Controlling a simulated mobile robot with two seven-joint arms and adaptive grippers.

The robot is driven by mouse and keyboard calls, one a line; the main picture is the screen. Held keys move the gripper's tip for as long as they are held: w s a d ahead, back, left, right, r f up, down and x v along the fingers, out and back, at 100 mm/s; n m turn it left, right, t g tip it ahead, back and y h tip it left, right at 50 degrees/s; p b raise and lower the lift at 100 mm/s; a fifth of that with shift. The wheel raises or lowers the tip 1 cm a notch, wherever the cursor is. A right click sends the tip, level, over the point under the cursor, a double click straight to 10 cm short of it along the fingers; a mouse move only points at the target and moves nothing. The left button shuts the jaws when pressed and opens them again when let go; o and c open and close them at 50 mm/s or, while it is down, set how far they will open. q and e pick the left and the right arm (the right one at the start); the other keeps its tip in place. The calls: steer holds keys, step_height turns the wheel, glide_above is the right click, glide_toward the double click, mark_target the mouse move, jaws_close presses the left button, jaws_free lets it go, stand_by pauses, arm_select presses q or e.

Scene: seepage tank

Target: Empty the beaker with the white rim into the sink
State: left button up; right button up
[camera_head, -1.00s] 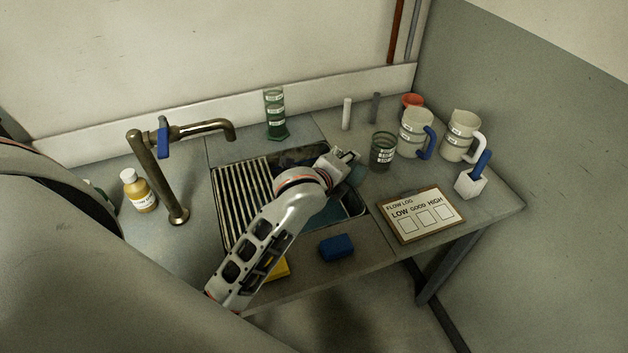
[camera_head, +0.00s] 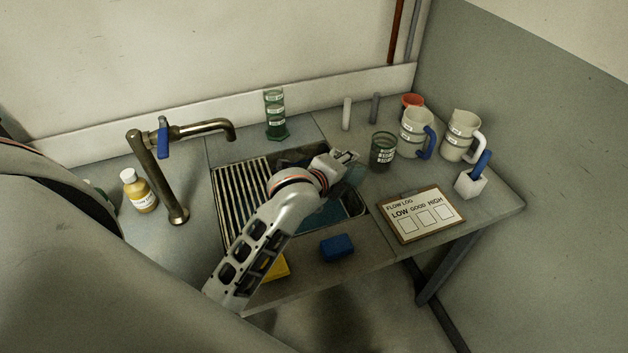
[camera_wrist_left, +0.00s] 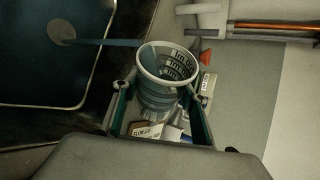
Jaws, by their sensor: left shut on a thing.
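The beaker with the white rim (camera_wrist_left: 168,68) is clear with dark printed marks. My left gripper (camera_wrist_left: 160,108) is shut on it, with a finger on either side, over the right part of the sink (camera_head: 360,208). The beaker is tilted, and bluish liquid shows at its mouth in the left wrist view. A pale blue streak runs from the mouth to a round spot in the sink basin (camera_wrist_left: 40,75). In the head view my left gripper (camera_head: 347,157) hides most of the beaker. My right gripper is not in view.
A dark green beaker (camera_head: 383,153) stands close right of the sink. Two handled jugs (camera_head: 415,132) (camera_head: 460,135) stand farther right. A flow log board (camera_head: 420,214) and a blue block (camera_head: 337,247) lie near the front. A brass tap (camera_head: 165,180) stands left.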

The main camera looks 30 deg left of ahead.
arm_select(q)
steer(key=shift+f+h, duration=0.15)
steer(key=shift+h, duration=0.15)
stand_by(0.6)
steer(key=shift+s+a+f+n+t+h, duration=0.15)
steer(key=shift+a+f+n+h, duration=0.1)
steer(key=shift+a+n, duration=0.15)
steer(key=shift+a+f+n+t+h, duration=0.1)
steer(key=shift+a+n+t+h, duration=0.05)
steer(key=shift+a+n+h, duration=0.15)
stand_by(0.9)
steer(key=shift+a+f+n+h, duration=0.2)
steer(key=shift+f+n+h, duration=0.2)
steer(key=shift+n, duration=0.1)
stand_by(0.9)
steer(key=shift+a+r+n+t+h, duration=0.2)
steer(key=shift+n+t+h, duration=0.1)
steer(key=shift+t, duration=0.1)
steer(key=shift+c, duration=0.2)
steer(key=shift+d+f, duration=0.1)
steer(key=shift+d, duration=0.25)
steer(key=shift+r+m+g+y, duration=0.3)
steer(key=shift+r+m+y, duration=0.05)
steer(key=shift+m+y, duration=0.3)
steer(key=shift+d, duration=0.15)
